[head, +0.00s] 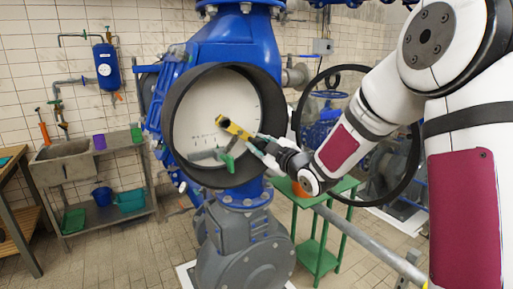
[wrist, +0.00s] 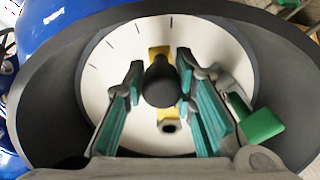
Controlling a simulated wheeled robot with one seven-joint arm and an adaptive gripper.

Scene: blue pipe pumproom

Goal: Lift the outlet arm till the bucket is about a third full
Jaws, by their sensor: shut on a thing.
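A yellow arm (head: 234,128) sits on a round white face with tick marks (head: 205,105), inside a dark ring on the blue pipework. In the wrist view the yellow arm (wrist: 159,53) carries a black knob (wrist: 160,82). A grey lever with a green handle (head: 228,162) is below the yellow arm. I cannot tell which part is the outlet arm. A blue bucket (head: 102,196) stands on the shelf under the sink; its inside is hidden.
A large black handwheel (head: 411,170) stands behind my arm. A green trolley (head: 318,255) holds an orange thing (head: 299,188), partly hidden. The sink bench (head: 70,160) is at the left, with a teal tub (head: 130,200). The tiled floor between bench and pipe is clear.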

